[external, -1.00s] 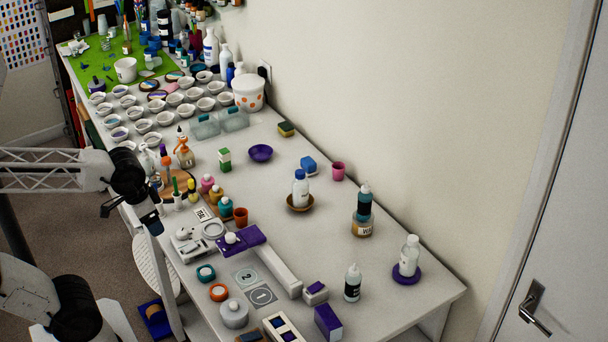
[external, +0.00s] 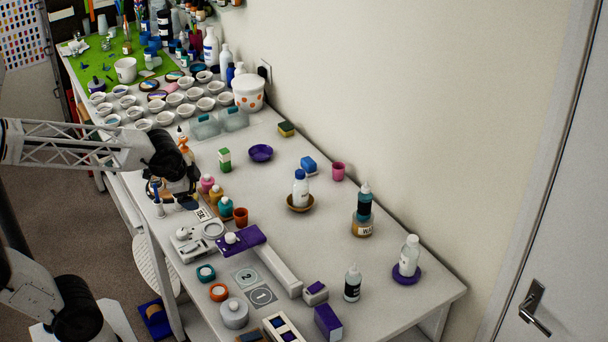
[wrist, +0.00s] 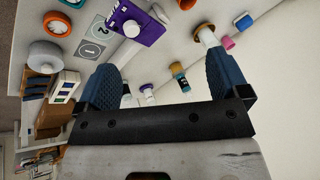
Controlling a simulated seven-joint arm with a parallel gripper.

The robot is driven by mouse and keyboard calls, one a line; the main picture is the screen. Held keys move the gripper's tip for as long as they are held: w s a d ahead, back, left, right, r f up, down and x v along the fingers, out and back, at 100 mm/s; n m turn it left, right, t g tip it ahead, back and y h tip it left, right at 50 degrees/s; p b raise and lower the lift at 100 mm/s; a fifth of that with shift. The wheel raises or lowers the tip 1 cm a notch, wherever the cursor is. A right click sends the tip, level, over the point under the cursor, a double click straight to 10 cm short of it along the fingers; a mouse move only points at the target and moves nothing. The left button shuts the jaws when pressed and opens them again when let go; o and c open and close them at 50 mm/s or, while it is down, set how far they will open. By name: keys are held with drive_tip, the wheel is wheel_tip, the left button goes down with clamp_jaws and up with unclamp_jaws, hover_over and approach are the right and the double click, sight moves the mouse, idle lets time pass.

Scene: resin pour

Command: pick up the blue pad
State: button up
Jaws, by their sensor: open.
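The blue pad (external: 308,165) is a small blue block lying on the white table near the wall, just left of a pink cup. In the wrist view a small blue shape beside the pink cup, at the upper right, looks like the same pad (wrist: 243,21). My gripper (external: 173,202) is over the table's left edge in the external view, well to the left of the pad and apart from it. In the wrist view its two blue fingers (wrist: 165,72) are spread wide with nothing between them.
Several small bottles and an orange cup (external: 241,217) stand just right of my gripper. A white bottle in a brown bowl (external: 301,206) stands in front of the pad. The pink cup (external: 338,171) is close beside it. A purple bowl (external: 260,153) lies to its left.

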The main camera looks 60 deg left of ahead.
drive_tip(key=w+a+f+m+t+y, duration=0.1)
drive_tip(key=w+a+m, duration=0.25)
drive_tip(key=w, duration=0.45)
drive_tip(key=w+a+f+m+t, duration=0.15)
drive_tip(key=w+m, duration=0.25)
drive_tip(key=w, duration=0.4)
drive_tip(key=m+t, duration=0.4)
drive_tip(key=m, duration=1)
hover_over(304, 164)
drive_tip(key=s+d, duration=0.4)
drive_tip(key=s, duration=0.7)
wheel_tip(304, 164, down, 9)
drive_tip(key=w+a+f+m, duration=0.1)
drive_tip(key=w+f+m, duration=0.1)
drive_tip(key=w+a+f+m+t+h, duration=0.1)
drive_tip(key=w+f+m, duration=0.1)
drive_tip(key=f, duration=0.1)
drive_tip(key=w+a+f+m+h, duration=0.1)
drive_tip(key=w+f+m, duration=0.1)
drive_tip(key=m, duration=0.1)
drive_tip(key=shift+a+f+t, duration=0.25)
drive_tip(key=shift+a+t, duration=0.1)
drive_tip(key=shift+w+a+f+m, duration=0.25)
drive_tip(key=shift+f+m, duration=0.25)
drive_tip(key=shift+m, duration=0.15)
drive_tip(key=shift+w, duration=0.15)
drive_tip(key=shift+x, duration=1.15)
drive_tip(key=shift+w+d+f, duration=0.1)
